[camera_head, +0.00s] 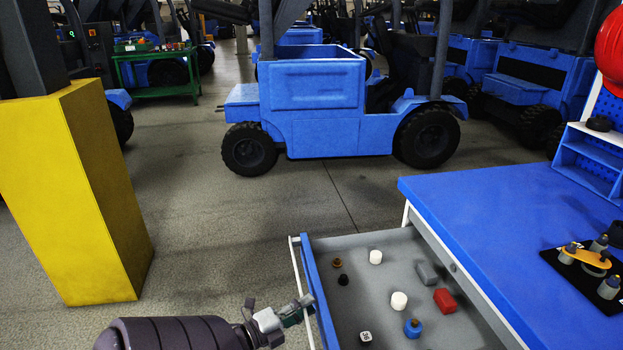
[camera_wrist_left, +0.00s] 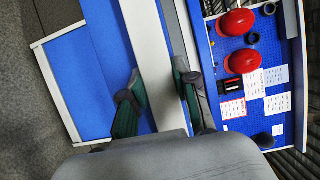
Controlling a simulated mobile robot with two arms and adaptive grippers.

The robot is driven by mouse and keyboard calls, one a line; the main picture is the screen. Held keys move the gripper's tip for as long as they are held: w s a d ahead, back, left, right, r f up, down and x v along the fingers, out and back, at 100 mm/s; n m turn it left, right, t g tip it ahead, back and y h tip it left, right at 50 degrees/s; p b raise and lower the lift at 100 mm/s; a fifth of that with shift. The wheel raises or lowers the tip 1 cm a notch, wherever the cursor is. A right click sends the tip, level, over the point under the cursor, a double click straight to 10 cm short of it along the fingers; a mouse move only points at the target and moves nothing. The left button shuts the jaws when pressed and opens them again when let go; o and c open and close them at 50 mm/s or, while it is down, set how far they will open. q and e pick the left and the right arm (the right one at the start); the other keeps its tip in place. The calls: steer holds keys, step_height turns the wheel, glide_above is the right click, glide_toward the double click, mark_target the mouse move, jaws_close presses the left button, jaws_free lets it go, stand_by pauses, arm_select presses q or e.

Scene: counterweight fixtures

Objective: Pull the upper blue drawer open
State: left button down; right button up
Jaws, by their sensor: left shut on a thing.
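The upper blue drawer (camera_head: 320,290) stands well out from the blue workbench (camera_head: 500,215), and its grey inside shows. My left gripper (camera_head: 300,308) is at the outer face of the drawer front, at the white handle bar (camera_head: 296,265). In the left wrist view my two fingers (camera_wrist_left: 160,92) lie on either side of the white bar (camera_wrist_left: 146,45), shut on it. The near end of the drawer is cut off by the picture's lower edge. My right gripper is not in view.
In the drawer lie a red block (camera_head: 445,300), a grey block (camera_head: 427,273), white pieces (camera_head: 399,301), a blue piece (camera_head: 413,328) and small dark parts. A yellow pillar (camera_head: 75,190) stands left. A blue vehicle (camera_head: 320,110) is behind. Floor between is clear.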

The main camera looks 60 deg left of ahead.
arm_select(q)
steer(key=c, duration=0.8)
jaws_free()
steer(key=shift+c, duration=0.2)
steer(key=s, duration=1.2)
